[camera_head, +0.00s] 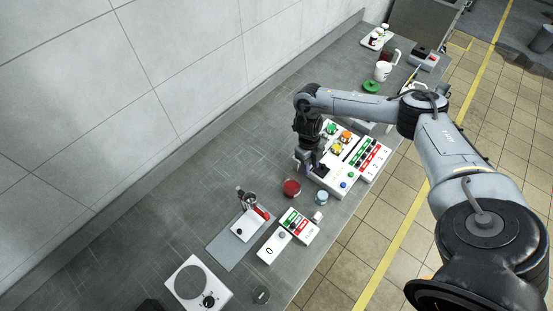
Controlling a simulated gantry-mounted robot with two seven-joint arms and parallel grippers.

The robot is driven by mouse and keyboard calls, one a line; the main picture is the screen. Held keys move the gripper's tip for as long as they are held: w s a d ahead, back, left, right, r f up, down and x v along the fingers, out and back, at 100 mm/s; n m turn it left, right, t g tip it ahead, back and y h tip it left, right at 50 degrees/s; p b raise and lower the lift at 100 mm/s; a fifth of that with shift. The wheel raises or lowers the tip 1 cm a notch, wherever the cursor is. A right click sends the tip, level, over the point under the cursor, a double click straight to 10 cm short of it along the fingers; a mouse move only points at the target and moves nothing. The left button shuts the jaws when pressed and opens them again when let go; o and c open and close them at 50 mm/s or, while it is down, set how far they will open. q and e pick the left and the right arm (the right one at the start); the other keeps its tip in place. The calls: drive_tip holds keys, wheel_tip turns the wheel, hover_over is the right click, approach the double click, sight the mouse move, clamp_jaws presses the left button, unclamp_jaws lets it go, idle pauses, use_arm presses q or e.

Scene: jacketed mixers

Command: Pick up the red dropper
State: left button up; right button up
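A small red, slim item (262,212), which may be the red dropper, leans beside a small glass vessel (250,199) on a white stand (245,229). It is too small to tell for sure. My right gripper (309,167) points down over the near left edge of a white panel with coloured knobs. It is up and to the right of the red item and apart from it. Its fingers are dark and small, so I cannot tell whether they are open or shut. My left gripper does not show.
A red round jar (292,188) and a pale blue one (321,198) stand just below my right gripper. A white control box (283,243) and a round-topped white device (197,285) are nearer. A white mug (383,71) stands far back. The wall-side bench is clear.

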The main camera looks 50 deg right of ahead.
drive_tip(key=w+d+r, duration=0.1)
drive_tip(key=w+r, duration=0.1)
drive_tip(key=w+d+r+t, duration=0.1)
drive_tip(key=w+d+r, duration=0.1)
drive_tip(key=w+d+r+t+b, duration=0.1)
drive_tip(key=w+r, duration=0.1)
drive_tip(key=shift+w+d+r+m+h, duration=0.2)
drive_tip(key=shift+d+r+m+h, duration=0.05)
drive_tip(key=shift+d+m+h, duration=0.1)
drive_tip(key=shift+w+f, duration=0.1)
drive_tip(key=shift+w, duration=0.15)
wheel_tip(320, 180, down, 4)
drive_tip(key=shift+a+f, duration=0.1)
drive_tip(key=shift+f, duration=0.15)
drive_tip(key=shift+f+p, duration=0.3)
drive_tip(key=shift+f, duration=0.15)
drive_tip(key=shift+w+f+p, duration=0.1)
drive_tip(key=shift+f+p, duration=0.25)
drive_tip(key=shift+f, duration=1.9)
clamp_jaws()
